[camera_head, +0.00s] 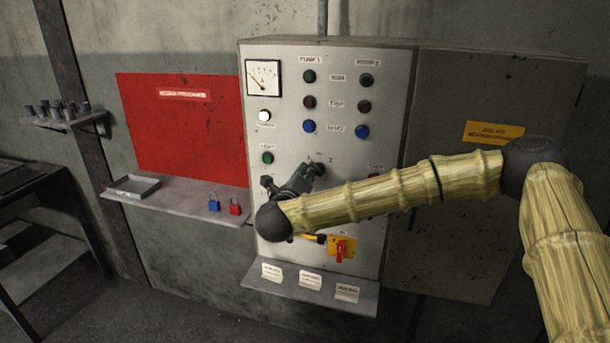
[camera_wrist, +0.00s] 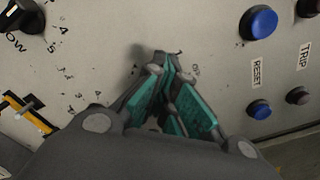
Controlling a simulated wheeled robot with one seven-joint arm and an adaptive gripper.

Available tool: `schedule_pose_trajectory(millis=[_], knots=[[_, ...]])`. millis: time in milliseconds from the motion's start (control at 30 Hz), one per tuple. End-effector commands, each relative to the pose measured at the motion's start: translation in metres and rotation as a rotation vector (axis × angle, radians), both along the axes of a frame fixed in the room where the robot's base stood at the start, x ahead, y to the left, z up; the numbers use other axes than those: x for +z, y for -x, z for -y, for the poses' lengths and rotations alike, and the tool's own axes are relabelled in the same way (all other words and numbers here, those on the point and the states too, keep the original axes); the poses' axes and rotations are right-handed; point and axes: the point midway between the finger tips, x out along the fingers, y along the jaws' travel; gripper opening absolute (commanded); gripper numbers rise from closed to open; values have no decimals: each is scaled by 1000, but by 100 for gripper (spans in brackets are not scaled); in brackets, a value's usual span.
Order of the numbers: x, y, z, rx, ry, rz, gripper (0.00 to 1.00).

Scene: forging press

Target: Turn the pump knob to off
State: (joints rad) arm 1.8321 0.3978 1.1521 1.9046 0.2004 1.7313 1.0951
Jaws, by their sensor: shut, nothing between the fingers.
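My gripper (camera_head: 315,171) is shut and empty in front of the middle of the grey control panel (camera_head: 225,150). In the wrist view its teal-padded fingers (camera_wrist: 167,66) point at the panel face, close together. Scale numbers are printed left of the fingertips and a small mark, seemingly "OFF", to the right. A knob at the centre of this scale is mostly or wholly hidden by the fingers; I cannot tell its setting or whether they touch it. A separate black knob (camera_wrist: 27,16) with its own scale is at the top left; it also shows in the head view (camera_head: 266,182).
Above are an ammeter (camera_head: 264,78) and several coloured buttons; a blue reset button (camera_wrist: 260,22) is right of the fingers. A red switch on a yellow plate (camera_head: 341,249) is below. A shelf with padlocks (camera_head: 235,207) stands left; a ledge with cards (camera_head: 310,280) juts out below.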

Motion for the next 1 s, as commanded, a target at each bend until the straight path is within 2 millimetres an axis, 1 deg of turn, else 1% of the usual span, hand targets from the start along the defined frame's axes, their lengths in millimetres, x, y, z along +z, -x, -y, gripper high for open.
schedule_pose_trajectory(millis=[1000], knots=[[5, 0, 4, -5, -1, 6, 0]])
